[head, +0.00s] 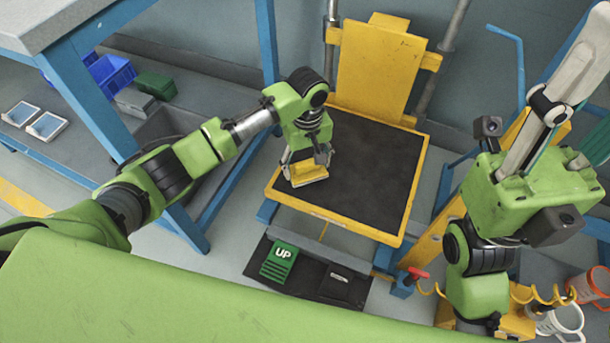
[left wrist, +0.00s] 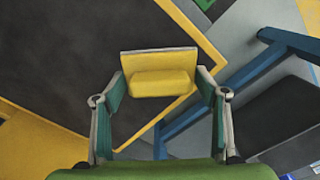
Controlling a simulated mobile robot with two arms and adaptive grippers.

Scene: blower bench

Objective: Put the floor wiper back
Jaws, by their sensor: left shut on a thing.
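My left gripper (head: 302,164) is shut on a small yellow piece (head: 308,175), seemingly the floor wiper. It is above or at the left part of the dark platform (head: 372,170) with a yellow rim; I cannot tell whether it touches. In the left wrist view the yellow piece (left wrist: 160,80) is a block with a flat upright plate behind it, between the two fingers of the left gripper (left wrist: 160,95). My right gripper (head: 550,110) is close to the camera at the right, its pale fingers pointing up and right; its opening is unclear.
A yellow back panel (head: 378,65) rises behind the platform. A blue-legged bench (head: 90,80) stands at the left, with blue bins (head: 108,75) on its shelf. A green pedal marked UP (head: 280,262) is on the floor in front. White and orange cups or rings (head: 562,322) are at the lower right.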

